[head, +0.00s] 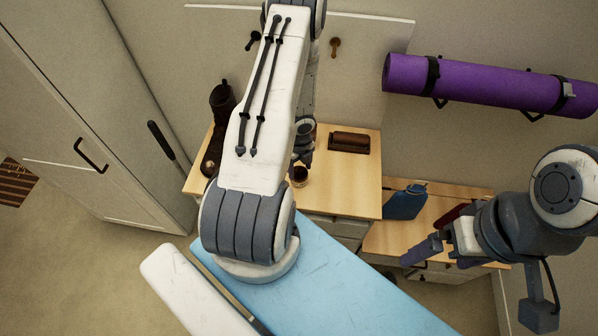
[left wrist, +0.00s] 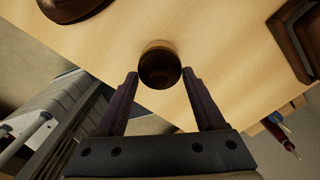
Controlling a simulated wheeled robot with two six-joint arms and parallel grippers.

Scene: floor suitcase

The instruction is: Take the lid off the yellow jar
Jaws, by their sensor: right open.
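The small round jar (head: 299,176) stands upright on the wooden cabinet top, near its front edge. In the left wrist view its dark brown round lid (left wrist: 159,70) is seen from above, with a thin yellowish rim at the far side; little of the jar body shows. My left gripper (left wrist: 160,74) is open, its two fingertips on either side of the lid with a gap to each. In the head view the left gripper (head: 302,160) is partly hidden behind my own arm. My right gripper (head: 436,254) is open and empty at the right.
A dark tall appliance (head: 221,110) stands on the cabinet top (head: 335,195) at left, and a brown box (head: 349,142) at the back right. A blue bottle-like item (head: 405,202) lies on a lower wooden surface. A purple rolled mat (head: 485,83) hangs on the wall.

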